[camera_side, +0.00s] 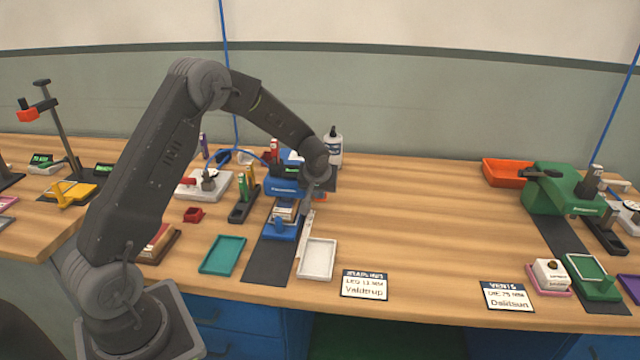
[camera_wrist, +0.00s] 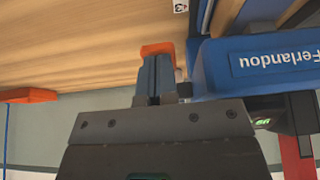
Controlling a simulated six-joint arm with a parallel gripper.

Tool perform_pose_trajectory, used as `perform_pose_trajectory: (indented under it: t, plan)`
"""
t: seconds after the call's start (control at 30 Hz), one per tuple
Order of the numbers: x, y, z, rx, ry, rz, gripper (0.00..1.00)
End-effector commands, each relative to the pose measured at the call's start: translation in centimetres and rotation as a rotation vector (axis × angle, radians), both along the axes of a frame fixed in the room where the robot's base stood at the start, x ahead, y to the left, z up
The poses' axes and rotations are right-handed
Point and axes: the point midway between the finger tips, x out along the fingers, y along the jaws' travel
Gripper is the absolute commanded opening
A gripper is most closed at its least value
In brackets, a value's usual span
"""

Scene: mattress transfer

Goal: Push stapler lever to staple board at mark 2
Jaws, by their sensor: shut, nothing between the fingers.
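The blue stapler (camera_side: 284,187) stands on a dark mat left of the middle in the side view. Its blue body (camera_wrist: 255,68), with white lettering, fills the right of the wrist view. An orange lever piece (camera_wrist: 158,48) sticks out beside the body; a bit of orange (camera_side: 321,197) shows at the stapler's right side. My gripper (camera_wrist: 155,73) is shut and empty, its fingertips at the orange piece; contact cannot be told for sure. In the side view my gripper (camera_side: 309,203) is at the stapler's right side. A small pale block (camera_side: 285,211) sits under the stapler's head; mark 2 is not readable.
A white tray (camera_side: 317,259) and a teal tray (camera_side: 222,255) lie in front. A pale strip (camera_side: 305,236) lies beside the mat. A bottle (camera_side: 333,150) stands behind. A green machine (camera_side: 556,190) is at right, with an orange tray (camera_side: 506,172). The table's middle right is clear.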

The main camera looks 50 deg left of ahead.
Motion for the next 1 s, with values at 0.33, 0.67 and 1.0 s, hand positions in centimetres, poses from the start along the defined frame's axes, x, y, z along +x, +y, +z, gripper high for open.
perform_pose_trajectory:
  t: [0.33,0.67,1.0]
  plan:
    - [-0.2,-0.2,-0.2,-0.004,0.007,0.0,0.0]
    - [-1.5,-1.6,5.2,0.0,-0.001,-0.003,0.0]
    - [-4.3,-4.3,10.6,0.0,-0.001,0.0,0.0]
